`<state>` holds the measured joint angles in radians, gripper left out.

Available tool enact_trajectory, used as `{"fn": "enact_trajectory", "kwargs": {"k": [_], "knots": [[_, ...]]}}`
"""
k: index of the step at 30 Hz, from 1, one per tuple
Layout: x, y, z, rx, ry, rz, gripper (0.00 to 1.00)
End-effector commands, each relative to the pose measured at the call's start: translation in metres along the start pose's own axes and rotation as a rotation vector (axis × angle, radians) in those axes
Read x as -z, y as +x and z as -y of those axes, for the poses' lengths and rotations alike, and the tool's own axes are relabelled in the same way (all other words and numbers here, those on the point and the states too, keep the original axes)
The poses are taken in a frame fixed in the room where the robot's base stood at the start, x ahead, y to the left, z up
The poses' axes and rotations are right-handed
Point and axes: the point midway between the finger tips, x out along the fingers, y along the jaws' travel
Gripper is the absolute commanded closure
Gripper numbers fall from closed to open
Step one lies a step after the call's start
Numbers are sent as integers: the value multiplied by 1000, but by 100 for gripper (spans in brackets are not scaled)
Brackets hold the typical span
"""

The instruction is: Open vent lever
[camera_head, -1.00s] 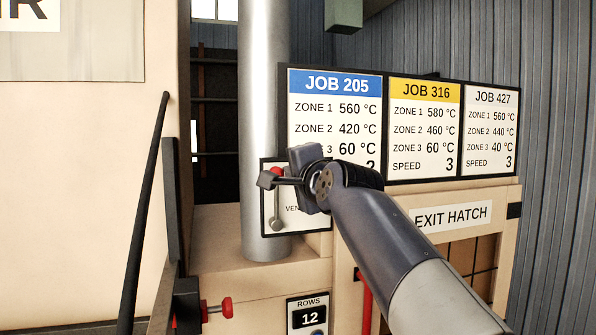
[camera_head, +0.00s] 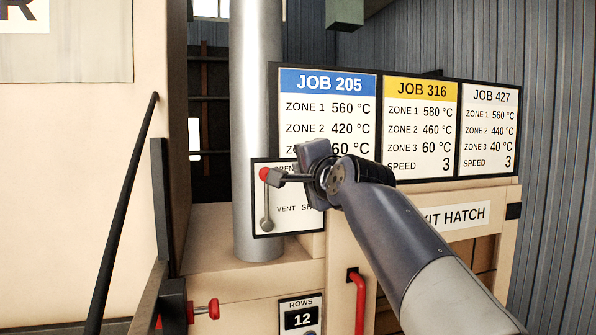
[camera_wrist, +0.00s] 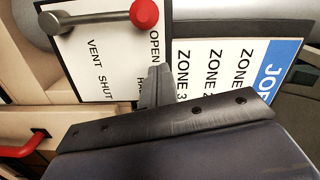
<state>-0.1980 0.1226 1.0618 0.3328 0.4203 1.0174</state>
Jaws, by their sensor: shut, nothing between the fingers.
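The vent lever (camera_head: 265,203) is a thin grey rod with a red knob, on a white vent panel (camera_head: 289,222) in front of the silver pipe. The rod stands upright from its grey pivot at the bottom, with the red knob at the top beside the partly hidden word OPEN. The lever (camera_wrist: 100,18) and its knob also show in the wrist view. My gripper (camera_head: 277,177) is shut and empty, its tip just right of the knob in the head view. In the wrist view the fingers (camera_wrist: 156,80) are apart from the knob. My gripper hides part of the panel.
Job boards (camera_head: 330,110) stand close behind my gripper. A red handle (camera_head: 360,300) is below, and a red-knobbed fitting (camera_head: 210,309) is at the lower left. A rows display (camera_head: 302,318) sits under the panel. A long black rod (camera_head: 125,210) leans at the left.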

Motion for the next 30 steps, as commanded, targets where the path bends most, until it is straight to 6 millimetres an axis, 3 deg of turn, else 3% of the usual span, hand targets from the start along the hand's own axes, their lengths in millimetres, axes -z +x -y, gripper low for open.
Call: {"fn": "enact_trajectory", "kwargs": {"k": [18,30], "knots": [[1,-92,-1,1,0,-2,100],[1,-101,0,0,0,-1,100]]}}
